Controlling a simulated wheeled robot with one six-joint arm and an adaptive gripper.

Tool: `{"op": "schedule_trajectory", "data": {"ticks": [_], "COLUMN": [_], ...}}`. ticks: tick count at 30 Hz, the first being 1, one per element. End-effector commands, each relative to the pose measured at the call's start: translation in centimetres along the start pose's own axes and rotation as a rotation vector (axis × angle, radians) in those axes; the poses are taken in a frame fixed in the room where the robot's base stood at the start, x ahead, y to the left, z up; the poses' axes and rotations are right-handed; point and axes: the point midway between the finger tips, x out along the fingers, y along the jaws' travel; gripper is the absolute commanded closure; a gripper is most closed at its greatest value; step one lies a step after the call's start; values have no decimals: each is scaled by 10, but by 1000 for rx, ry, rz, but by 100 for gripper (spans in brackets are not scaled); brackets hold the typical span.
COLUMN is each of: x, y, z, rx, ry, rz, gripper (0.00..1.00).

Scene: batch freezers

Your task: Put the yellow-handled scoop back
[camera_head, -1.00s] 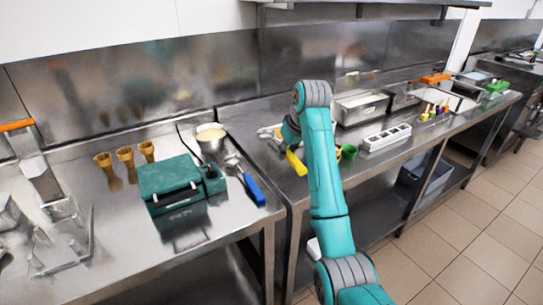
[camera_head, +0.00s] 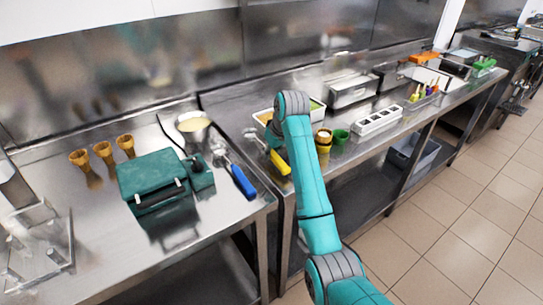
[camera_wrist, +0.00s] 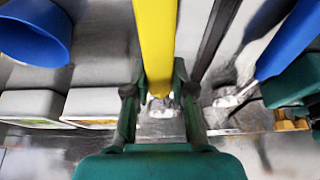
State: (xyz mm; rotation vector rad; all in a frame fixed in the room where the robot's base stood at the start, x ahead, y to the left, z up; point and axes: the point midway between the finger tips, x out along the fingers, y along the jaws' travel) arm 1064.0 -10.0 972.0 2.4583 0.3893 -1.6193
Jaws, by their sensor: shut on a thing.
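The yellow-handled scoop (camera_head: 280,163) shows left of my arm in the head view, at the left end of the right-hand counter. Its metal part extends up and left of the handle. In the wrist view the yellow handle (camera_wrist: 155,40) runs from the top edge down between my fingers. My gripper (camera_wrist: 160,92) is shut on this handle. The scoop's far end is blurred there. In the head view my arm hides most of the gripper, and I cannot tell whether the scoop touches the counter.
A white tub (camera_head: 263,117) is partly behind my arm. A brown-yellow cup (camera_head: 323,138), a green cup (camera_head: 341,136) and a white slotted block (camera_head: 377,120) stand to the right.

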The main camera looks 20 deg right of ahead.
Motion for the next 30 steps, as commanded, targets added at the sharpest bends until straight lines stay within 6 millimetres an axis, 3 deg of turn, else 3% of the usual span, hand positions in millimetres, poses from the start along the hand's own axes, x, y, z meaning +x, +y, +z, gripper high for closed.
{"op": "schedule_trajectory", "data": {"ticks": [3,14,15,17,30], "x": [14,17,17,17,9], "y": [0,0,0,0,0], "z": [6,8,8,8,2], "rx": [0,0,0,0,-1], "ry": [-1,-1,-1,-1,1], "rz": [0,0,0,0,0], "gripper": [100,100,66,51,51]}}
